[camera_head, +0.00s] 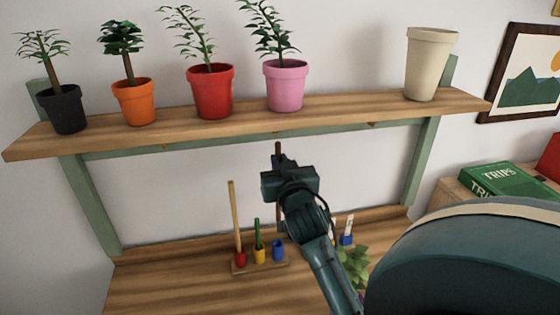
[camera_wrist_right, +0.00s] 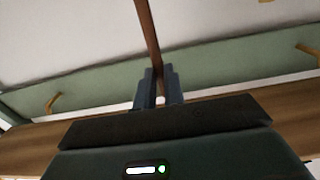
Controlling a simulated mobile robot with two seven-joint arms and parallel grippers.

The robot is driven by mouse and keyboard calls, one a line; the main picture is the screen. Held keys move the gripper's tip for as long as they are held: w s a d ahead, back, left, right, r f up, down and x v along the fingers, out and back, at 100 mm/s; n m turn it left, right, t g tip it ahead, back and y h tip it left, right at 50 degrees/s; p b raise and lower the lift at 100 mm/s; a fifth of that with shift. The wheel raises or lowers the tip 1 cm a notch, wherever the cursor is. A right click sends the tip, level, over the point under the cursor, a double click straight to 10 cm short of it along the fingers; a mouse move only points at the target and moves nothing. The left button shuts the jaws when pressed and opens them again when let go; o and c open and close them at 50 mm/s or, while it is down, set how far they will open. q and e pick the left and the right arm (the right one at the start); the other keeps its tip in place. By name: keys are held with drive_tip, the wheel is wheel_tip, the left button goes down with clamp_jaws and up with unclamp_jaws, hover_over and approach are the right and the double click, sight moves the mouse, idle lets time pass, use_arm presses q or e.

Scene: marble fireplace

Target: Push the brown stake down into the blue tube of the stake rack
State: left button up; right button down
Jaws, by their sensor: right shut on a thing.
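The stake rack (camera_head: 243,269) stands on the lower wooden surface, with red, yellow and blue tubes in a row. A tan stake stands upright in the red tube (camera_head: 240,259) and a green stake in the yellow tube (camera_head: 259,256). The blue tube (camera_head: 278,252) is at the right end. My right gripper (camera_head: 279,180) is shut on the brown stake (camera_head: 278,149), which is upright above the blue tube's area. I cannot tell whether its lower end is inside. In the right wrist view the brown stake (camera_wrist_right: 147,30) passes between the fingers (camera_wrist_right: 158,88).
A wooden shelf (camera_head: 335,105) with several potted plants and a cream pot (camera_head: 428,63) spans above my right gripper. A leafy plant (camera_head: 355,265) and a small white-and-blue item (camera_head: 347,231) are right of my arm. Green book (camera_head: 510,180) lies farther right.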

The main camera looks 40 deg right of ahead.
use_arm(q)
drive_tip(key=shift+w, duration=0.1)
drive_tip(key=shift+w+d+f+t+h+b, duration=0.4)
drive_tip(key=shift+w+d+t+b, duration=0.25)
drive_tip(key=shift+b, duration=2.25)
use_arm(e)
wheel_tip(320, 180, down, 9)
drive_tip(key=shift+r, duration=0.2)
use_arm(q)
drive_tip(key=shift+d, duration=0.1)
drive_tip(key=shift+f, duration=0.2)
use_arm(e)
drive_tip(key=shift+f, duration=0.1)
use_arm(q)
drive_tip(key=shift+f+g+b, duration=0.25)
drive_tip(key=shift+b, duration=0.1)
use_arm(e)
drive_tip(key=shift+f, duration=0.55)
use_arm(q)
drive_tip(key=shift+f, duration=0.1)
use_arm(e)
drive_tip(key=shift+f, duration=0.2)
